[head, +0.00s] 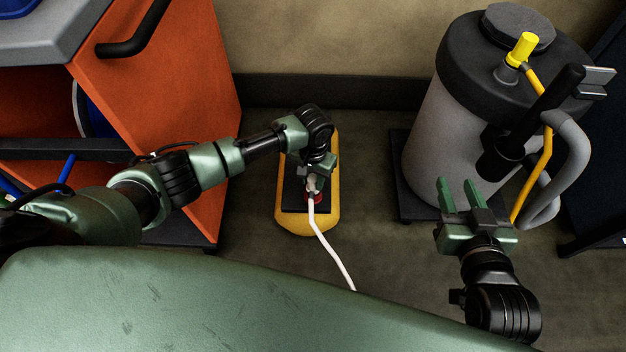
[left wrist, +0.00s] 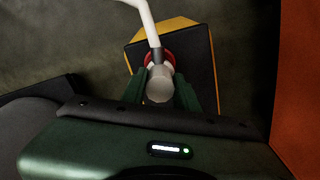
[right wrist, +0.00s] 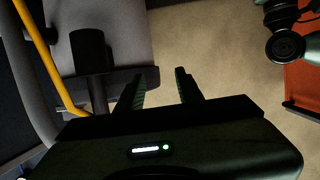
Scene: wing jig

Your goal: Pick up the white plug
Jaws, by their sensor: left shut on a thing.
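The white plug (left wrist: 159,85) sits between the fingers of my left gripper (left wrist: 160,92), which is shut on it. A white cable (head: 333,254) runs from the plug toward the front. Plug and gripper are over the red ring (left wrist: 150,57) on the black top of a yellow box (head: 292,222). In the head view the plug (head: 313,184) is small and partly covered by my left gripper (head: 318,178). I cannot tell whether the plug is seated in the red ring or just above it. My right gripper (head: 461,200) is open and empty; its spread fingers show in the right wrist view (right wrist: 160,88).
An orange cabinet (head: 185,85) with a black handle stands at the left. A grey vacuum canister (head: 437,135) with a hose and yellow pipe stands at the right, close to my right gripper. The green surface (head: 200,300) fills the front. Floor is clear around the yellow box.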

